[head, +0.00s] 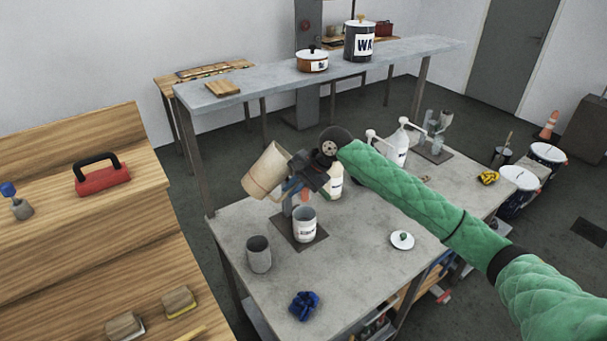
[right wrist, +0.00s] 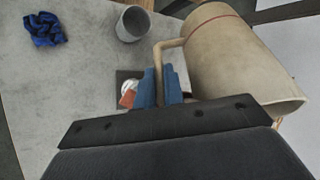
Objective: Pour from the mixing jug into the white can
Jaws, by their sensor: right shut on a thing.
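The beige mixing jug (head: 264,172) is in the air above the table, tilted, left of and higher than the white can. It fills the upper right of the right wrist view (right wrist: 235,55). My right gripper (head: 298,187) is shut on its handle (right wrist: 168,58), with the blue fingers (right wrist: 163,86) around it. The white can (head: 305,228), with a dark printed label, stands upright on a dark square plate (head: 291,242). I cannot see inside the jug, and no liquid stream shows. My left gripper is not in view.
A grey cup (head: 259,256) stands left of the can, and a blue cloth (head: 304,305) lies in front. A white lid (head: 402,241) lies to the right. White pump bottles (head: 400,150) stand behind my right arm. Bare tabletop lies between the can and lid.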

